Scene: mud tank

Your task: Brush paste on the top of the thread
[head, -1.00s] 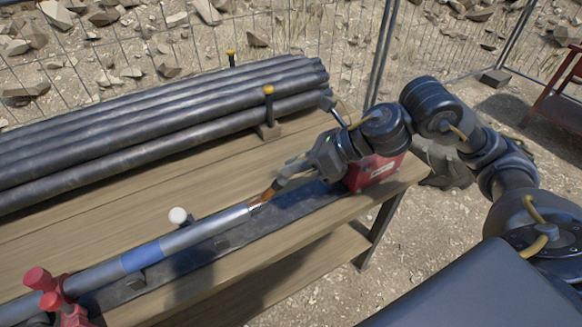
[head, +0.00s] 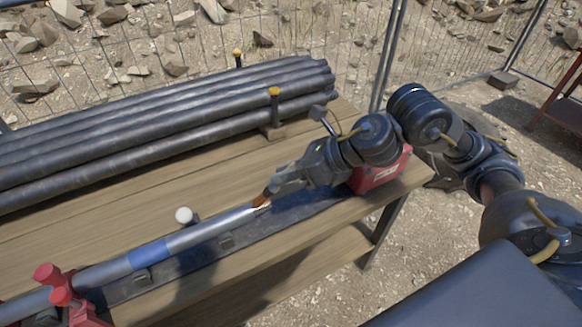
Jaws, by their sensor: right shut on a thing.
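A grey metal pipe with a blue band (head: 152,254) lies along a dark rail on the wooden bench, from lower left toward the middle. Its bright threaded end (head: 262,206) points right. My right gripper (head: 277,187) is shut on a brush (head: 261,200) with reddish-brown bristles. The bristles are at the top of the thread and look to be touching it. The brush handle is mostly hidden in the gripper. My left gripper is not in view.
A red vise (head: 62,297) holds the pipe at the lower left. A white-topped knob (head: 184,215) stands behind the pipe. A red box (head: 378,171) sits at the bench's right end.

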